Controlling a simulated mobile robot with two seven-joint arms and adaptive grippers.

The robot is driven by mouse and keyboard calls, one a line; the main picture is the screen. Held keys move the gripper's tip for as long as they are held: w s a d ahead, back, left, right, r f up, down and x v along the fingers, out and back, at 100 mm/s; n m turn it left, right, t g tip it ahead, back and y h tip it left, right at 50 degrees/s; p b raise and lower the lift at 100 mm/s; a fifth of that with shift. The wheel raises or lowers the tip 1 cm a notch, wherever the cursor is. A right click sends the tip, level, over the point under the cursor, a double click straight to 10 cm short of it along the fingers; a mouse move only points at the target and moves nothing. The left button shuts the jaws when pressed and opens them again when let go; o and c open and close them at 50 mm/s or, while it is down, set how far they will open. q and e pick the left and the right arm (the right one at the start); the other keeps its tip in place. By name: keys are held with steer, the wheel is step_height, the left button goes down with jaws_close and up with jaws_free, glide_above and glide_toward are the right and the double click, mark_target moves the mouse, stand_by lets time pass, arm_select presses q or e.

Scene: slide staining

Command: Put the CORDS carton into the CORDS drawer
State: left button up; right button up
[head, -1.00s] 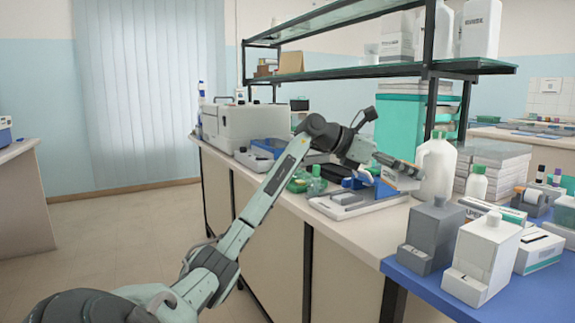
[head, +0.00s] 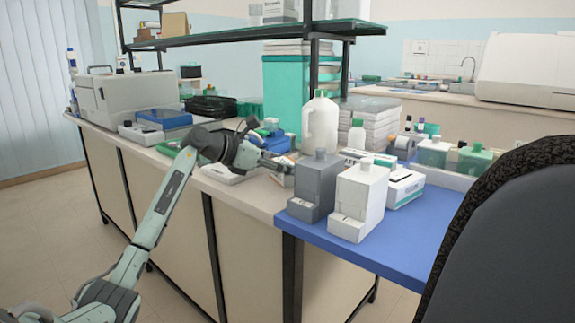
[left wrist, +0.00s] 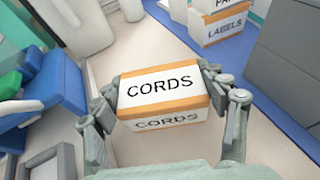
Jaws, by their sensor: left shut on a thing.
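The CORDS carton (left wrist: 163,92), white with orange edges and black lettering, is between the fingers of my left gripper (left wrist: 165,110) in the left wrist view. The gripper is shut on it and holds it over the pale bench top. In the head view my left gripper (head: 274,164) is by the bench edge, left of the grey dispenser box, and the carton (head: 288,180) is mostly hidden. No drawer marked CORDS can be made out. My right gripper is not in view.
A grey dispenser (head: 313,188) and a white dispenser (head: 357,202) stand on the blue mat (head: 408,228). A LABELS carton (left wrist: 222,28) stands beyond the gripper. A white jug (head: 320,126) is behind. A dark chair back (head: 515,245) fills the right side.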

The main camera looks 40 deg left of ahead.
arm_select(q)
steer(key=o, duration=1.1)
steer(key=shift+o, duration=0.2)
